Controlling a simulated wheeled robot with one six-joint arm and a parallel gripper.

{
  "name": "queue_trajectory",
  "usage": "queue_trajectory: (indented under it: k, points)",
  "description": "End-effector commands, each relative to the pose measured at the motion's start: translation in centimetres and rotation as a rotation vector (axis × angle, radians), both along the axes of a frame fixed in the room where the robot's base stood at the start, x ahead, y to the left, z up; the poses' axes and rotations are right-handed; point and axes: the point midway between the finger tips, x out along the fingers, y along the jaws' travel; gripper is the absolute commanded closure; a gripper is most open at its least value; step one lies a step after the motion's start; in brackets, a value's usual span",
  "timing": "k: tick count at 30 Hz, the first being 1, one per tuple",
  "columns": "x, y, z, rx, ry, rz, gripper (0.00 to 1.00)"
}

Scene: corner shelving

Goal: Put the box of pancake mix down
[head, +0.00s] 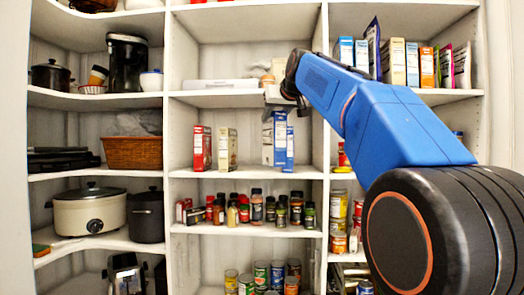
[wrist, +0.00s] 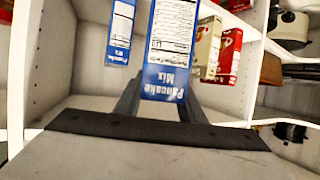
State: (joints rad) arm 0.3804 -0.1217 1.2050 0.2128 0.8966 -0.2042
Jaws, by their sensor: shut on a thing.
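The held box of pancake mix (head: 279,142) is blue and white and upright, in the middle bay of the shelving. In the wrist view the box (wrist: 172,45) is upside down, with "Pancake Mix" readable on it. My gripper (head: 277,104) reaches in from the upper right and is shut on the box's top end. The fingers of my gripper (wrist: 160,98) lie on both sides of the box in the wrist view. The box's bottom is close to the shelf board; I cannot tell whether it touches.
A second blue pancake mix box (head: 290,150) stands just right of the held one; it also shows in the wrist view (wrist: 120,32). A red box (head: 201,148) and a cream box (head: 227,149) stand to the left, with free shelf between. The shelf above (head: 215,100) is close overhead.

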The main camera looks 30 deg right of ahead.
Motion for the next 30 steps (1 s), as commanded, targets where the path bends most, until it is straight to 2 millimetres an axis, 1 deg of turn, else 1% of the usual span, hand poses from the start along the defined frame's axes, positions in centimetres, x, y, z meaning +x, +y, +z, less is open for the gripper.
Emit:
queue_trajectory:
  k: [1, 6, 15, 21, 25, 30]
  points:
    - [1.1, -0.2, 0.0, -0.001, 0.000, 0.001, 1.00]
    - [4.4, -0.8, 0.0, 0.000, 0.000, 0.001, 1.00]
    - [9.8, -2.0, 0.0, 0.000, -0.001, 0.000, 1.00]
    - [13.1, -2.6, 0.0, 0.000, -0.001, 0.000, 1.00]
    - [14.5, -2.9, 0.0, 0.000, -0.001, 0.000, 1.00]
    - [15.3, -3.1, 0.1, 0.000, -0.002, 0.000, 1.00]
